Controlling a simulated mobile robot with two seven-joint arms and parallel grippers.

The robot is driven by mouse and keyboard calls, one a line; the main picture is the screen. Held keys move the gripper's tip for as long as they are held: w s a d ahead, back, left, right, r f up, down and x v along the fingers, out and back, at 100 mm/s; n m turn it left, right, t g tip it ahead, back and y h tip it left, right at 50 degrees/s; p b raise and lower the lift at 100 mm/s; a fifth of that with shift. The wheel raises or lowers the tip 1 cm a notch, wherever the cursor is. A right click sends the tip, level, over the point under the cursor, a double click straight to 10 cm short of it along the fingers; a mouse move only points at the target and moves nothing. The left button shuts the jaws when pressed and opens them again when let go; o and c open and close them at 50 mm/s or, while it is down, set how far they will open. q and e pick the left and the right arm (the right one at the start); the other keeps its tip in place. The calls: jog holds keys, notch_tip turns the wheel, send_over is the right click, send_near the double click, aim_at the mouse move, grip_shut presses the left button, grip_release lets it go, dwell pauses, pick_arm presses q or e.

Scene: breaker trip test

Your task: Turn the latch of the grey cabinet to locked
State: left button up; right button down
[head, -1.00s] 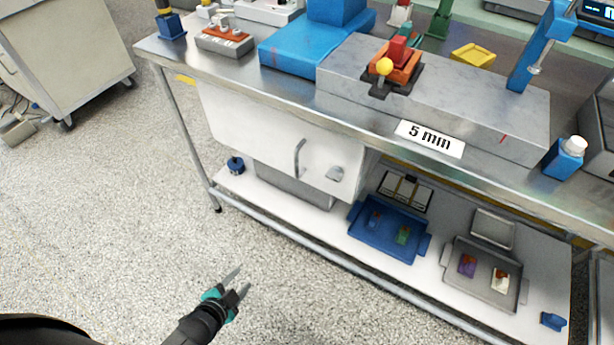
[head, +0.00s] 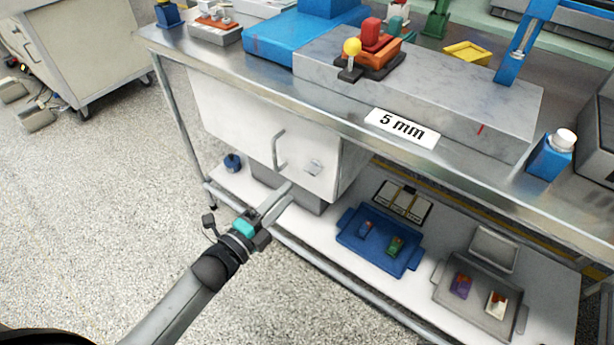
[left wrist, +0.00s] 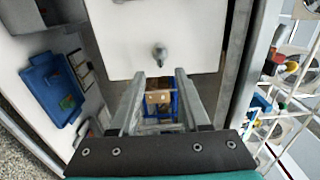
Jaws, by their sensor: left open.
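The grey cabinet (head: 235,115) hangs under the workbench with its pale door closed. My left gripper (head: 278,203) is in front of and below the door's lower edge, apart from the latch in the head view. Its two fingers (left wrist: 158,80) are spread with nothing held between them. The latch's exact angle is too small to read. My right gripper is out of view.
The bench edge (head: 460,185) overhangs the cabinet. The lower shelf (head: 330,262) holds a blue tray (head: 352,243) and a grey tray (head: 450,302) to the right. A marble slab (head: 430,95) lies on top.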

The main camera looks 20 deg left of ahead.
aim_at(309, 173)
pick_arm(q)
jog(key=b+x, duration=0.2)
jog(key=x, duration=0.5)
jog(key=shift+w+d+f, duration=0.15)
jog(key=shift+w, duration=0.2)
jog(key=shift+w+d, duration=0.2)
jog(key=shift+w, duration=0.3)
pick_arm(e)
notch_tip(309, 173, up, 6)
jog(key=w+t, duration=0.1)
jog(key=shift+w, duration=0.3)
pick_arm(q)
grip_shut()
